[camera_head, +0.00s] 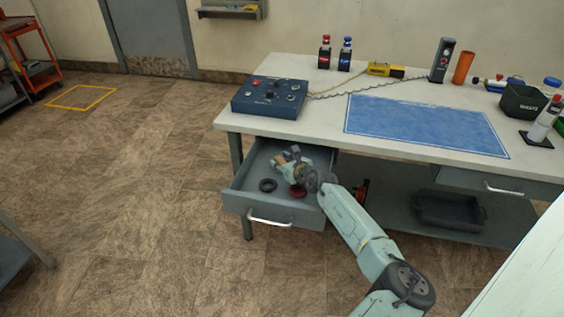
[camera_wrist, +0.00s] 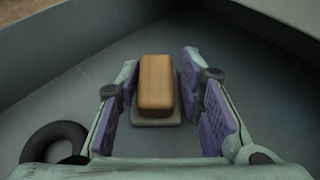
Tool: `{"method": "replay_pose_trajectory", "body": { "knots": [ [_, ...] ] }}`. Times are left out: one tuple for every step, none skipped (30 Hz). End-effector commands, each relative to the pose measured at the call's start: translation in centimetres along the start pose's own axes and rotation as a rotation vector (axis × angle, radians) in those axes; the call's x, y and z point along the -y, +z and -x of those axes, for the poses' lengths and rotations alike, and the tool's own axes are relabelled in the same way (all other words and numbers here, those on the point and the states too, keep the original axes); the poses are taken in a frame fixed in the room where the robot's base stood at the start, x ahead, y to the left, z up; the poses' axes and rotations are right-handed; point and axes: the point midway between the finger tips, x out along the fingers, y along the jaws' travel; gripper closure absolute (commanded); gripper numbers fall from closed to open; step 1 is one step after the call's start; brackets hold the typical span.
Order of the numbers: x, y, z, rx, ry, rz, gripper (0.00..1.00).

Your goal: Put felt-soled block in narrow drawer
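The open drawer (camera_head: 262,212) sticks out from under the left part of the workbench. My gripper (camera_head: 284,157) is down inside it, towards its back. In the wrist view, the felt-soled block (camera_wrist: 157,82) is tan brown with a grey sole and rests on the grey drawer floor (camera_wrist: 85,100). The fingers of my gripper (camera_wrist: 161,108) stand open on either side of it, with a clear gap at each side. In the head view I cannot clearly make out the block behind my gripper.
A black ring (camera_head: 267,185) lies in the drawer; a dark ring (camera_wrist: 52,143) shows at left in the wrist view. A red ring (camera_head: 298,191) lies near my wrist. A blue control box (camera_head: 270,97) stands on the workbench (camera_head: 325,118) above. The bench's blue mat (camera_head: 425,123) is clear.

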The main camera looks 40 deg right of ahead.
Motion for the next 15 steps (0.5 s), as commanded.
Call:
{"method": "replay_pose_trajectory", "body": {
  "knots": [
    [0.01, 0.03, 0.01, 0.000, 0.000, 0.000, 0.61],
    [0.00, 0.03, 0.01, 0.000, 0.000, 0.000, 0.59],
    [0.01, 0.03, 0.01, 0.000, 0.000, 0.000, 0.56],
    [0.01, 0.03, 0.01, 0.000, 0.000, 0.000, 0.54],
    [0.01, 0.03, 0.01, 0.000, 0.000, 0.000, 0.52],
    [0.01, 0.03, 0.02, 0.000, 0.000, 0.000, 0.50],
    [0.01, 0.03, 0.02, 0.000, 0.000, 0.000, 0.50],
    [0.01, 0.04, 0.02, 0.000, 0.000, 0.000, 0.50],
    [0.02, 0.04, 0.02, 0.000, 0.000, 0.000, 0.50],
    [0.02, 0.04, 0.02, 0.000, 0.000, 0.000, 0.50],
    [0.02, 0.04, 0.02, 0.000, 0.000, 0.000, 0.50],
    [0.01, 0.04, 0.02, 0.000, 0.000, 0.000, 0.50],
    [0.02, 0.04, 0.02, 0.000, 0.000, 0.000, 0.50],
    [0.02, 0.08, 0.04, 0.000, 0.000, 0.000, 0.50],
    [0.02, 0.21, 0.09, 0.000, 0.000, 0.001, 0.50]
  ]
}}
